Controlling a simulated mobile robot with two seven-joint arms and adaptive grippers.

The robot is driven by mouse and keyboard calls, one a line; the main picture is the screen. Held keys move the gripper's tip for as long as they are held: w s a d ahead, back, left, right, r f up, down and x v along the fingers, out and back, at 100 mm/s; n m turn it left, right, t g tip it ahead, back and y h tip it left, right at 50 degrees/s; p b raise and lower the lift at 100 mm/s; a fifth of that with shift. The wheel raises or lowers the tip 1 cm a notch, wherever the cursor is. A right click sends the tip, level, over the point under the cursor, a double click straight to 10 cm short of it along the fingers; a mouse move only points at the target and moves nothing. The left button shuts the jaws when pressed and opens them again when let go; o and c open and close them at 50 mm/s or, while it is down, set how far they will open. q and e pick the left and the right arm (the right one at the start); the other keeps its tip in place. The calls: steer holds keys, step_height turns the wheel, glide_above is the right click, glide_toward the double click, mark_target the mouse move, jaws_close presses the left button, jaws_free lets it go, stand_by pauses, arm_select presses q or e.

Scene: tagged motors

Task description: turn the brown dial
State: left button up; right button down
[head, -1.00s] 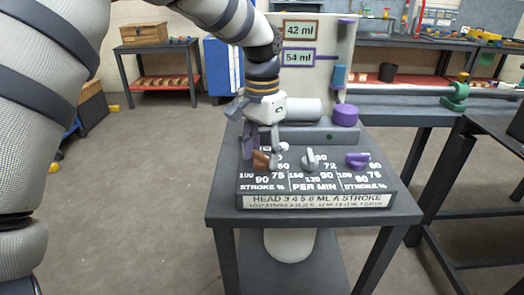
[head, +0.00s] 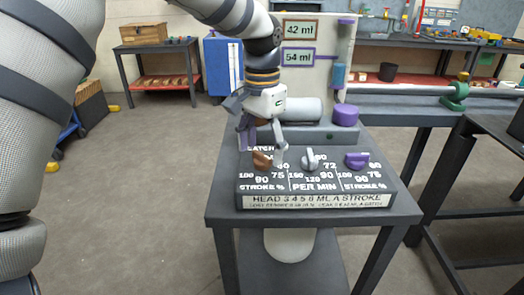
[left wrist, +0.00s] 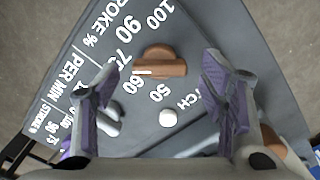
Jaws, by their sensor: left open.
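The brown dial (head: 262,160) is the left one of three dials on the sloped dark panel (head: 388,186). In the left wrist view the brown dial (left wrist: 160,62) is a bar-shaped knob with a pale line at its left end, near the 75 and 60 marks. My left gripper (head: 264,148) is open and points down at the brown dial. In the left wrist view its purple-padded fingers (left wrist: 162,80) stand apart on either side of the dial, with visible gaps. I cannot tell the exact height of the fingertips over the panel. My right gripper is not in view.
A grey dial (head: 311,160) and a purple dial (head: 357,160) sit to the right on the panel. A white round knob (left wrist: 168,118) is close to the brown dial. Behind are a purple cylinder (head: 345,115) and an upright board with tags reading 42 ml (head: 300,30) and 54 ml (head: 298,57).

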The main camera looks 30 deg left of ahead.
mark_target(262, 154)
arm_select(q)
step_height(262, 154, up, 11)
steer(key=shift+f, duration=0.15)
steer(key=shift+f, duration=0.1)
